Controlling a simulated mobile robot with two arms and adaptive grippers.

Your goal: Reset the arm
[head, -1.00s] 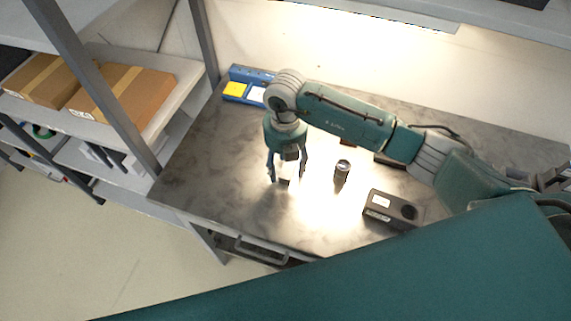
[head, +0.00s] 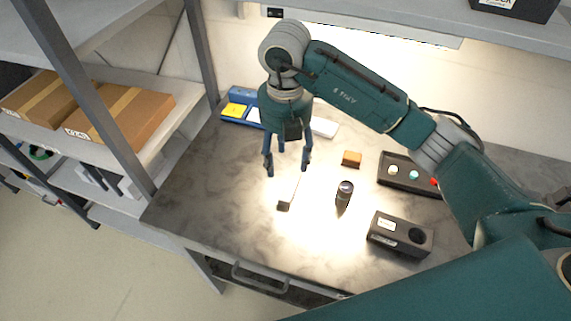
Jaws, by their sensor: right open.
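My right arm reaches in from the right over the workbench (head: 190,195). My right gripper (head: 287,172) hangs fingers down with its two fingers apart and nothing between them. It is above the table, near a small white block with a dark end (head: 288,191) that lies on the bench. A short dark cylinder (head: 344,195) stands to the right of that block. My left gripper does not show.
A black box with a round hole (head: 400,234) sits at the front right. A dark tray (head: 408,173) and a small brown block (head: 351,159) lie behind it. A blue organizer (head: 237,105) is at the back left. Shelves with cardboard boxes (head: 125,103) stand left.

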